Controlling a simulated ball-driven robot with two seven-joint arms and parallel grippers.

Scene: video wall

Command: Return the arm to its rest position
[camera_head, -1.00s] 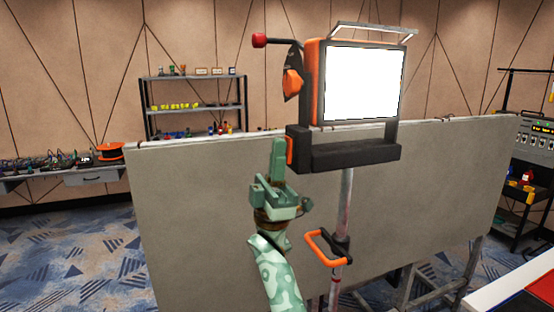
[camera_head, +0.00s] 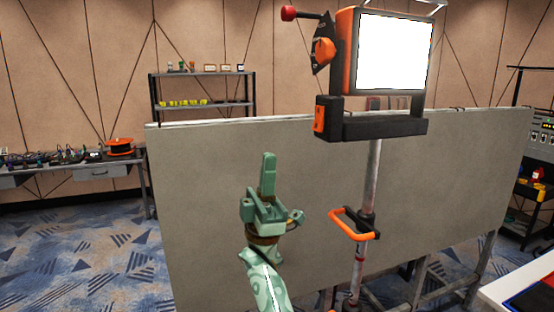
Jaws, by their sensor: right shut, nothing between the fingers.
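My right gripper (camera_head: 268,178) is shut and empty. It points up in front of the grey panel, with my green patterned right arm coming up from the bottom middle. It is apart from the screen device (camera_head: 378,125), which stands on a pole to its right. That device has a lit white screen (camera_head: 393,52), an orange side, an orange knob (camera_head: 325,50) and a red ball-ended lever (camera_head: 288,13) on its left. My left gripper is not in view.
A large grey panel (camera_head: 210,200) spans the middle behind my gripper. An orange handle (camera_head: 354,224) juts from the pole (camera_head: 370,190). A shelf (camera_head: 200,88) and a workbench (camera_head: 100,173) stand at the back left. A white table edge (camera_head: 510,285) is at lower right. The carpet at left is clear.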

